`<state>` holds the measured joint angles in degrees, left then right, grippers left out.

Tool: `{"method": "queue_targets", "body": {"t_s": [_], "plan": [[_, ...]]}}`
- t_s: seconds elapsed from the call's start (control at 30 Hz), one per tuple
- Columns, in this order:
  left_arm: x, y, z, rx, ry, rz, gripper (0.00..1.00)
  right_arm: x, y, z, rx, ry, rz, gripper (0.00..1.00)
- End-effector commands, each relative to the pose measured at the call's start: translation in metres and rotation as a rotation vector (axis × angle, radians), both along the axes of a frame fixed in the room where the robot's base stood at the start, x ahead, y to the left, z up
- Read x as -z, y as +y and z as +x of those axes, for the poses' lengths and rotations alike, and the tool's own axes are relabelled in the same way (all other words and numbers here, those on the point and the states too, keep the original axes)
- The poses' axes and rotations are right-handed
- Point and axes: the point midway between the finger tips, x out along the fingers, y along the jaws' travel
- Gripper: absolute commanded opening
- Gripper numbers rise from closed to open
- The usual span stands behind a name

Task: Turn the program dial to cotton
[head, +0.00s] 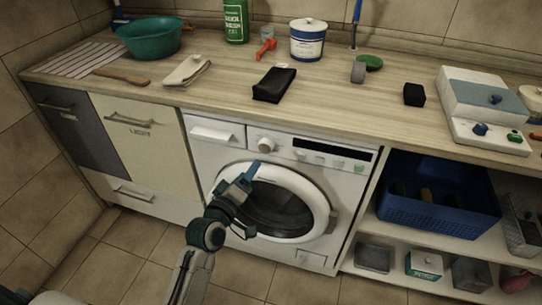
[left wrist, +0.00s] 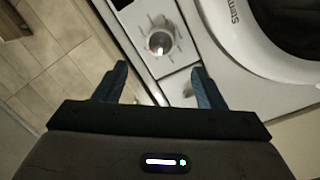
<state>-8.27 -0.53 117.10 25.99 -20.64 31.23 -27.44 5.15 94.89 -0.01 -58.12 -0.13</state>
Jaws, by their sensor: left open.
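The program dial (head: 265,145) is a round pale knob on the washing machine's (head: 345,190) front panel, right of the detergent drawer. In the left wrist view the dial (left wrist: 160,41) sits ahead of the fingers, slightly left of the middle of the gap's far side, with small marks around it too small to read. My left gripper (head: 250,172) is in front of the machine, below the dial and near the top of the door ring. Its blue fingers (left wrist: 158,87) are apart with nothing between them, and do not touch the dial. My right gripper is not in view.
The round door (head: 300,187) is closed, close behind my left gripper. The detergent drawer (head: 211,134) is shut. A display (head: 325,149) lies right of the dial. The worktop above holds a green bowl (head: 150,40), a black pouch (head: 273,85) and other items. A blue basket (head: 440,207) stands on the right shelf.

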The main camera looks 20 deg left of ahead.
Motion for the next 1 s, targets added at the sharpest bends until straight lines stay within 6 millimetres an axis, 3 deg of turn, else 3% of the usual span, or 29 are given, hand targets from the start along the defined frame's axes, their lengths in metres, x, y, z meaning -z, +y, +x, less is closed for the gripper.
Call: {"method": "queue_targets", "body": {"t_s": [0.5, 0.7, 0.97, 1.0], "plan": [[0.0, -0.014, 0.087, 0.0, 0.003, 0.003, 0.64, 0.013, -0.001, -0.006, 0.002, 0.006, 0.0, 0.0], [0.001, -0.015, 0.099, 0.0, 0.003, 0.004, 0.64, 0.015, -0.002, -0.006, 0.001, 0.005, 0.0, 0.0], [0.001, -0.015, 0.1, 0.0, 0.003, 0.005, 0.64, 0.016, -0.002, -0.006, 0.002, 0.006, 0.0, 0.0], [0.001, -0.015, 0.1, 0.0, 0.003, 0.004, 0.56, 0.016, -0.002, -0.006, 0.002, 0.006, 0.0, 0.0]]}}
